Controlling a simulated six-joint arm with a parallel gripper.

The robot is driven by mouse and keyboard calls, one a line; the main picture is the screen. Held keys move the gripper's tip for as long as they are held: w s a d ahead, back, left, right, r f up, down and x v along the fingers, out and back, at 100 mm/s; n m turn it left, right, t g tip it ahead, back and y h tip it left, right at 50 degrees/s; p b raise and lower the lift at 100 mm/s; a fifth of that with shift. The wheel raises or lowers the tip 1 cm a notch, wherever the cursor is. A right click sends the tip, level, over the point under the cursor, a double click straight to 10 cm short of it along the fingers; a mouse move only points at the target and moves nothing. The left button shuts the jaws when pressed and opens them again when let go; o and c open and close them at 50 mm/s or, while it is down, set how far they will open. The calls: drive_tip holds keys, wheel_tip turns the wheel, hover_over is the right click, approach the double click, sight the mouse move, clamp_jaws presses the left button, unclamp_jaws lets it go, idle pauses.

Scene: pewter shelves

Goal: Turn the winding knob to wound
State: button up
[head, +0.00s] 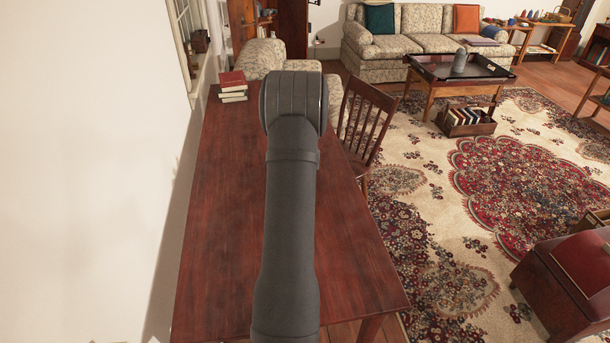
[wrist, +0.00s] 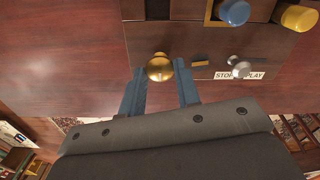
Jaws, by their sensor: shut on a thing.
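A round gold knob (wrist: 160,67) stands on a dark reddish-brown wooden panel (wrist: 150,35) in the wrist view; I take it for the winding knob. My gripper (wrist: 159,70) has its two blue-grey fingers on either side of the gold knob and is shut on it. A short gold bar (wrist: 200,61) lies just right of the knob. No "wound" mark can be read. In the head view my own arm covers the gripper and the knob.
A silver knob (wrist: 239,65) sits by a white STOP/PLAY label (wrist: 226,76), right of the gripper. Blue (wrist: 233,12) and yellow (wrist: 298,17) cylinders are beyond. Books (head: 232,86) lie at the table's (head: 225,220) far left; a chair (head: 365,120) stands at its right.

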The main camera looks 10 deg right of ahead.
idle(0.3)
drive_tip(key=o, duration=1)
wheel_tip(320, 180, up, 18)
drive_tip(key=shift+f, duration=0.25)
wheel_tip(320, 180, down, 18)
drive_tip(key=shift+r, duration=0.25)
drive_tip(key=shift+r, duration=0.1)
idle(0.3)
